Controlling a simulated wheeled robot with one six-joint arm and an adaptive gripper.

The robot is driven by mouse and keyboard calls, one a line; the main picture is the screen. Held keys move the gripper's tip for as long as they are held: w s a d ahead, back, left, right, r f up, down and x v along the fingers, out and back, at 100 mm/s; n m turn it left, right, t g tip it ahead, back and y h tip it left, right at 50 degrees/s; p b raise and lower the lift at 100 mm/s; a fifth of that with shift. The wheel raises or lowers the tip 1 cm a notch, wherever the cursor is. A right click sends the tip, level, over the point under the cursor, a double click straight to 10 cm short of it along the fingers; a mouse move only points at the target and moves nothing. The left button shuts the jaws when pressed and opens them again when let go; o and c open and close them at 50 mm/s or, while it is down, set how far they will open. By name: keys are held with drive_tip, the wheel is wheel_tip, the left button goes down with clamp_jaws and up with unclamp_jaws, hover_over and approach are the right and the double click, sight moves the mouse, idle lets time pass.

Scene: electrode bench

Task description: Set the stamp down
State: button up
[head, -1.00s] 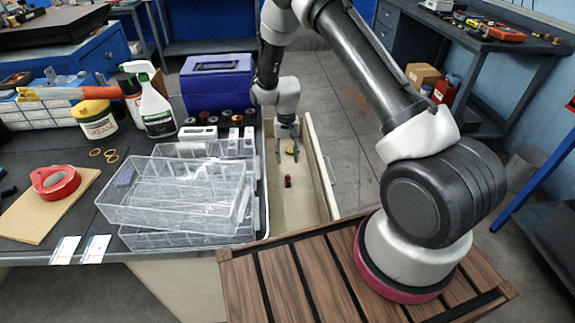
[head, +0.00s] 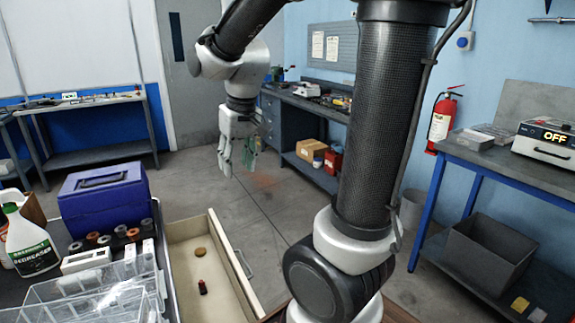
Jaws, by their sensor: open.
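A small dark-and-red piece (head: 202,287), which looks like the stamp, rests on the floor of the open drawer (head: 185,268). A round tan disc (head: 201,253) lies farther back in the same drawer, apart from it. My gripper (head: 237,167) is open with its fingers pointing down and nothing visible between them. It is raised, and in the picture it appears above and beyond the drawer, against the grey floor. It is clear of the stamp and the disc.
Left of the drawer, the bench holds a blue box (head: 108,200), a spray bottle (head: 28,240), several small rolls and clear trays (head: 95,300). A grey workbench (head: 300,110) stands behind. At right is a blue-legged table (head: 470,160). Open floor lies between.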

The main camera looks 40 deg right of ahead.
drive_tip(key=s+d+r+t, duration=0.1)
drive_tip(key=s, duration=0.6)
drive_tip(key=s+d+r, duration=0.2)
drive_tip(key=s, duration=0.6)
drive_tip(key=shift+s+r+n+t, duration=0.25)
drive_tip(key=shift+n+t, duration=0.15)
